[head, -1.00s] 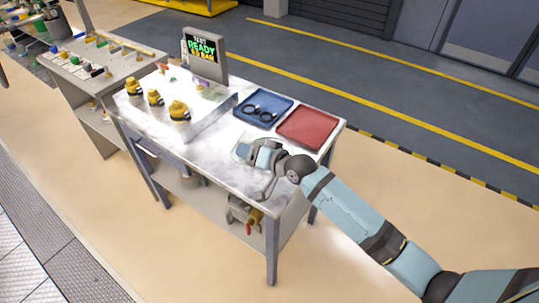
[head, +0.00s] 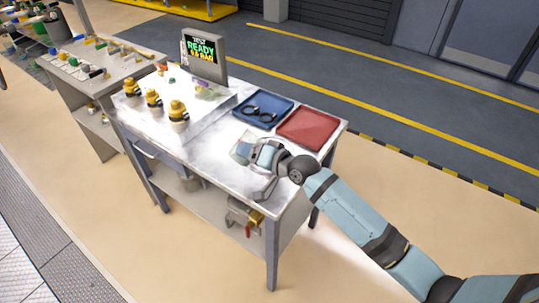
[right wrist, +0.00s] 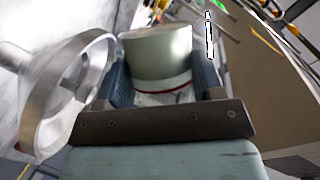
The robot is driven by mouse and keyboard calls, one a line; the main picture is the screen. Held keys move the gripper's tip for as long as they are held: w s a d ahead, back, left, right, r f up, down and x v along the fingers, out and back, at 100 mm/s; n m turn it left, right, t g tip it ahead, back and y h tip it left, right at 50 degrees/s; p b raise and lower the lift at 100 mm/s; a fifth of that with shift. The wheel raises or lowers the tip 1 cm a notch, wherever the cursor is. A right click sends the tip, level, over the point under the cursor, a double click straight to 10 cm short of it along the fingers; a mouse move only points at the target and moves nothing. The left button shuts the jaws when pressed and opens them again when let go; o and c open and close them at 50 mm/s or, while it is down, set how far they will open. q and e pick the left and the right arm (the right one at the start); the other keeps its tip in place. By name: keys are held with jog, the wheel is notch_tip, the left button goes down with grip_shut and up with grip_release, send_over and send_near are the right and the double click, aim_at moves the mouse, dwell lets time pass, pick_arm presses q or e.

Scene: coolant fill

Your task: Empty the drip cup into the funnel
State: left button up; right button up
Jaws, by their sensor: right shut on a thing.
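My right gripper (head: 247,152) is over the near right part of the workbench (head: 208,158). In the right wrist view its two dark fingers (right wrist: 163,82) are shut on a pale grey-green cup (right wrist: 157,50) with a thin red line near its lower edge. The cup's inside and contents are hidden. A shiny metal funnel (right wrist: 62,95) is close to the left of the gripper in that view, its wide rim beside the cup. My left gripper is not in view.
A blue tray (head: 250,103) with dark rings and a red tray (head: 310,128) lie behind the gripper. Several yellow-topped fittings (head: 153,101) stand at the left. A display (head: 204,60) reading READY stands at the back. The bench's front middle is clear.

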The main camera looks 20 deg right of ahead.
jog(key=shift+f+b, duration=0.15)
jog(key=shift+b, duration=0.4)
jog(key=shift+d+r+m+y+b, duration=0.1)
jog(key=shift+r+m+y+b, duration=0.35)
jog(key=shift+m+b, duration=0.5)
jog(key=shift+d+f+m+t+y+b, duration=0.1)
jog(key=shift+f+m+t+y+b, duration=0.45)
jog(key=shift+b, duration=1.05)
jog(key=shift+w+d+r+m+b, duration=0.3)
jog(key=shift+d+r+m, duration=0.2)
jog(key=shift+d+m, duration=0.25)
dwell(0.6)
jog(key=shift+d+f+m+y+b, duration=0.15)
jog(key=shift+f+m+y+b, duration=0.3)
jog(key=shift+m+b, duration=0.45)
dwell(0.5)
